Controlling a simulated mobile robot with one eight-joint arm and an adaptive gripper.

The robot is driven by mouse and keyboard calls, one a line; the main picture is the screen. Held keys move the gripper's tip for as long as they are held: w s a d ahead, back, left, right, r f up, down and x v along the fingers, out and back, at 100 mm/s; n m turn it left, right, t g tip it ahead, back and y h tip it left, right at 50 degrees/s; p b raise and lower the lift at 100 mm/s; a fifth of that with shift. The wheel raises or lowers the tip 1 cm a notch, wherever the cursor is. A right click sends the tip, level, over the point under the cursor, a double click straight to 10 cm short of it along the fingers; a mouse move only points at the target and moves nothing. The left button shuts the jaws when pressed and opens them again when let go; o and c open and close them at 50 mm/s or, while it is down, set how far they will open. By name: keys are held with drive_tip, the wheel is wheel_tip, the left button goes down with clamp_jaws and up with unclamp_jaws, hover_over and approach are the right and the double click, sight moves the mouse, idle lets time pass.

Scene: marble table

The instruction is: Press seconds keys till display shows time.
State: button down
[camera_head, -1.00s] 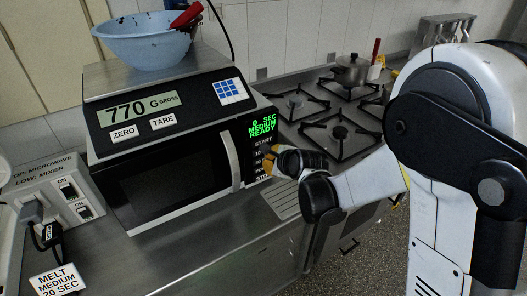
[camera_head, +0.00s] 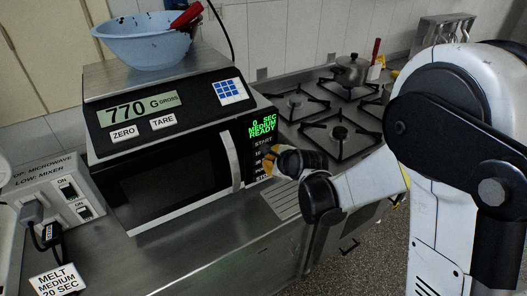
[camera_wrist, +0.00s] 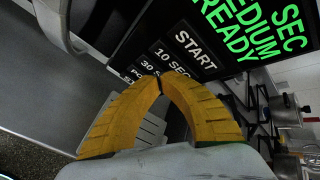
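The microwave (camera_head: 165,185) has a green display (camera_head: 264,127) reading 0 SEC, MEDIUM, READY. Below the display is a column of keys with START on top (camera_wrist: 195,46). Under it in the wrist view come the 10 SEC key (camera_wrist: 171,58), the 30 SEC key (camera_wrist: 152,68) and partly hidden lower keys. My gripper (camera_wrist: 161,76) has its yellow fingertips together and empty, close by the 10 SEC and 30 SEC keys. Whether they touch the panel I cannot tell. In the head view my gripper (camera_head: 269,161) covers part of the key column.
A card (camera_head: 57,281) reads MELT MEDIUM 20 SEC. The microwave's door handle (camera_head: 231,160) stands left of the keys. A gas stove (camera_head: 335,115) lies to the right.

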drive_tip(key=shift+w+a, duration=0.1)
drive_tip(key=shift+w, duration=0.05)
drive_tip(key=shift+w+a, duration=0.15)
drive_tip(key=shift+w, duration=0.1)
drive_tip(key=shift+w+a, duration=0.2)
drive_tip(key=shift+w, duration=0.1)
idle(1.0)
drive_tip(key=shift+s, duration=0.15)
drive_tip(key=shift+s+d+b, duration=0.3)
drive_tip(key=shift+s+d, duration=0.15)
drive_tip(key=shift+s, duration=0.1)
drive_tip(key=shift+s, duration=0.1)
drive_tip(key=s+d, duration=0.1)
drive_tip(key=s, duration=0.1)
drive_tip(key=s+d, duration=0.1)
drive_tip(key=s, duration=0.1)
drive_tip(key=shift+d+b, duration=0.3)
drive_tip(key=shift+d, duration=0.1)
idle(0.6)
